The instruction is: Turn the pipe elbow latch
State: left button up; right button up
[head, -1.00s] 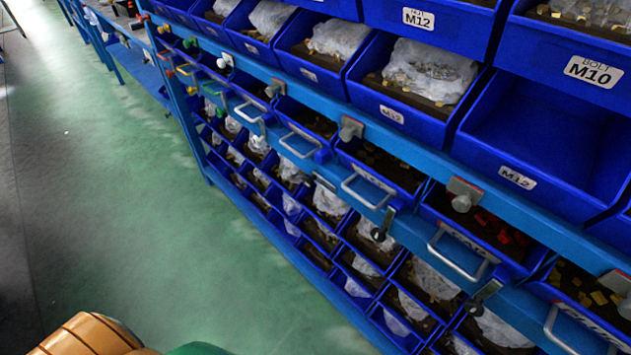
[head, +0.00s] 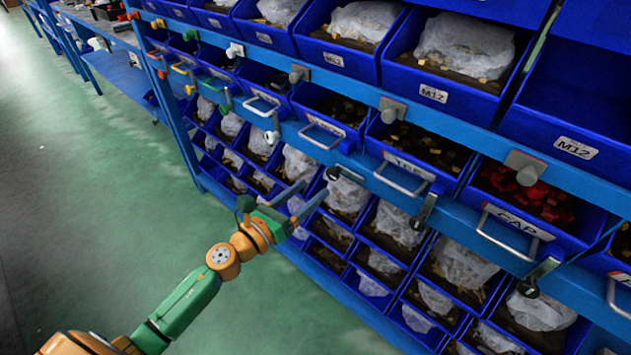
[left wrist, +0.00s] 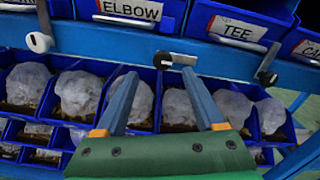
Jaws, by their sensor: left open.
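The ELBOW drawer (head: 322,130) sits in the upper row; its label also shows in the left wrist view (left wrist: 130,10). Below it, on the blue rail, is the elbow latch (head: 336,173), a small grey plate with a dark knob. In the left wrist view the latch (left wrist: 174,60) lies roughly level, its dark knob at the left end. My left gripper (head: 316,188) is open and empty, reaching up to the latch. In the left wrist view its fingertips (left wrist: 160,75) are apart, just below the knob; contact cannot be told. My right gripper is not in view.
The TEE latch (head: 425,208) and CAP latch (head: 538,277) hang tilted to the right. A white knob (left wrist: 40,42) is at left in the wrist view. Lower bins (head: 345,195) hold bagged parts. The green floor (head: 110,190) at left is clear.

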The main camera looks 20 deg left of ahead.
aim_at(331, 176)
pick_arm(q)
jog(key=x, duration=0.7)
jog(key=shift+d+f, duration=0.1)
jog(key=shift+d, duration=0.15)
grip_shut()
